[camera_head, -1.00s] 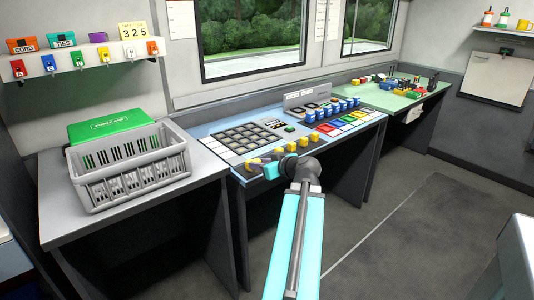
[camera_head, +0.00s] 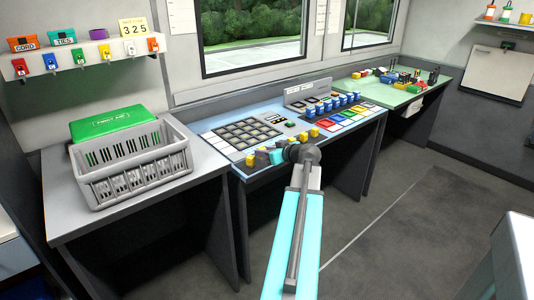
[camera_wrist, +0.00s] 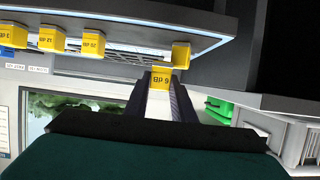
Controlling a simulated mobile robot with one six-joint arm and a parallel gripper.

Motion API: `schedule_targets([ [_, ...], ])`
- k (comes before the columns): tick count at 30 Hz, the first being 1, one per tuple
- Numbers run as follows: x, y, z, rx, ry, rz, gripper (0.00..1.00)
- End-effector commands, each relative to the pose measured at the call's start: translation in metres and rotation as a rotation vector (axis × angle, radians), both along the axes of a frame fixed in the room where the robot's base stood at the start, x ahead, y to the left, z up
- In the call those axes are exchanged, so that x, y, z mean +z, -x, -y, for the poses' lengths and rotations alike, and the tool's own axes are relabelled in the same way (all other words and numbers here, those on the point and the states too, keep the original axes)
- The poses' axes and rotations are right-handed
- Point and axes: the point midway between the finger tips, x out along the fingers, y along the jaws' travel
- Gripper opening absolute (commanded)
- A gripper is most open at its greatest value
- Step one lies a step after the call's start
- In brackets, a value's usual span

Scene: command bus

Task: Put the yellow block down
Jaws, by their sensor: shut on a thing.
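In the wrist view my gripper (camera_wrist: 161,90) is shut on a yellow block (camera_wrist: 161,79) labelled "6 dB". Another yellow block (camera_wrist: 180,53) shows just behind it, by the edge of the panel. Further yellow blocks, "20 dB" (camera_wrist: 93,42), "12 dB" (camera_wrist: 52,38) and "3 dB" (camera_wrist: 12,35), stand in a row to the left. In the head view my gripper (camera_head: 268,156) is at the front edge of the blue console (camera_head: 226,127), among the yellow blocks. I cannot tell whether the held block touches the console.
A grey basket (camera_head: 130,175) and a green first-aid box (camera_head: 112,121) stand on the left desk (camera_head: 65,225). The console carries dark keys, blue blocks (camera_head: 325,105) and coloured tiles. A green table (camera_head: 370,97) with small parts is beyond, to the right.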

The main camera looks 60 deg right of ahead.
Motion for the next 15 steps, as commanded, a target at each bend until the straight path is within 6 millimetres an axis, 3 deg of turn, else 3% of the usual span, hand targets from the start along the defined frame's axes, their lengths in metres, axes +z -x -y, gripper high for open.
schedule_targets([
  [15,-0.004,-0.018,0.051,-0.001,-0.001,0.000,0.01],
])
